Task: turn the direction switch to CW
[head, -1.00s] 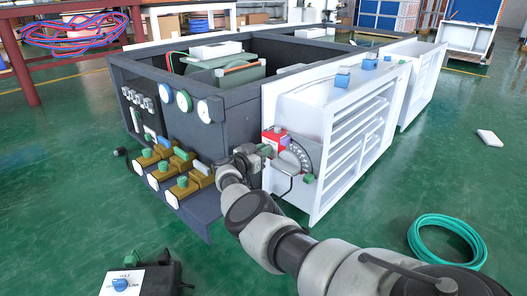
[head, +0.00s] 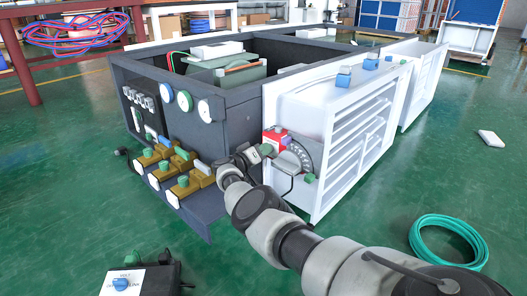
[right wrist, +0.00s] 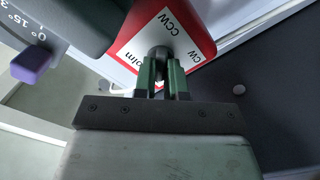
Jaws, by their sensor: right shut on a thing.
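The direction switch has a red-edged white plate marked CW and CCW in the right wrist view (right wrist: 176,28). Its small dark knob (right wrist: 158,54) sits between the green fingertips of my right gripper (right wrist: 162,70), which is shut on it. The pointing of the knob is hard to read behind the fingers. In the head view the red switch box (head: 274,137) is on the near corner of the white louvred damper, with my right gripper (head: 266,151) at its front. My left gripper is not in view.
A dial scale (head: 301,153) with a grey plate is right beside the switch; a purple pointer (right wrist: 35,62) shows in the wrist view. Brass valves with green knobs (head: 183,182) are to the left. A green hose coil (head: 447,241) lies on the floor at right.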

